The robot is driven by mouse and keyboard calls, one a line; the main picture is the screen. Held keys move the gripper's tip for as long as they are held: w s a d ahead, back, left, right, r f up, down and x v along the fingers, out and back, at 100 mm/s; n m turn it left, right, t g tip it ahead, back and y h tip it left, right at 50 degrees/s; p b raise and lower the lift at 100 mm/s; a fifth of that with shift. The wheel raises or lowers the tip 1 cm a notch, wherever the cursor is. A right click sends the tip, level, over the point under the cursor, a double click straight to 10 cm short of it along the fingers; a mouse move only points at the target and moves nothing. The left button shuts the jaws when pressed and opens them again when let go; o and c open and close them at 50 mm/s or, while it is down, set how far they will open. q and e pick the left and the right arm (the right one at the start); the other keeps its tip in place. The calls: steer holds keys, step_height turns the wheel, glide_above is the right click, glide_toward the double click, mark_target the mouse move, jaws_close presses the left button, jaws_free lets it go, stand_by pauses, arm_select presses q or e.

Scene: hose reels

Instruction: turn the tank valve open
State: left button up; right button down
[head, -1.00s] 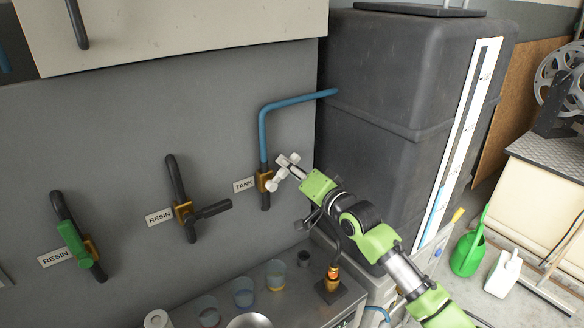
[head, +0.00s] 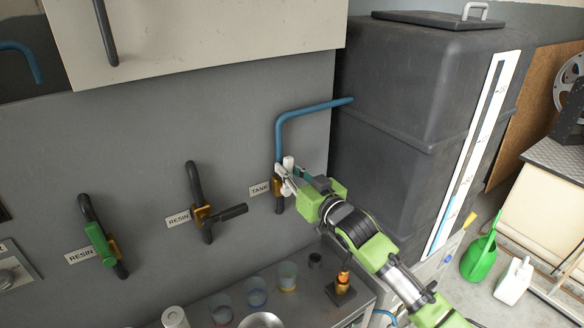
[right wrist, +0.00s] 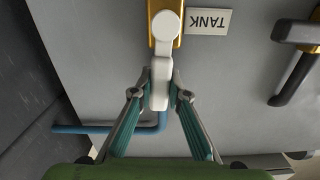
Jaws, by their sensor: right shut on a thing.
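The tank valve has a brass body (head: 278,185) on the grey wall beside the TANK label (head: 260,189), below the blue pipe (head: 290,115). Its white handle (head: 288,162) is partly hidden by my right gripper (head: 293,174). In the right wrist view the handle (right wrist: 165,28) runs from its round pivot in front of the brass body (right wrist: 178,8) to its end between the teal fingers. My right gripper (right wrist: 160,86) is shut on that end. My left gripper is not in view.
Two resin valves, with a green handle (head: 97,240) and a dark handle (head: 228,213), are left along the wall. A big dark tank (head: 400,90) stands close on the right. Cups, one of them (head: 287,275), stand on the bench (head: 310,297) below.

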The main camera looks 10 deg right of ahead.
steer(key=shift+s+a+n, duration=0.1)
steer(key=shift+a+n, duration=0.15)
steer(key=shift+n, duration=0.15)
steer(key=c, duration=1.9)
jaws_free()
steer(key=v, duration=1.2)
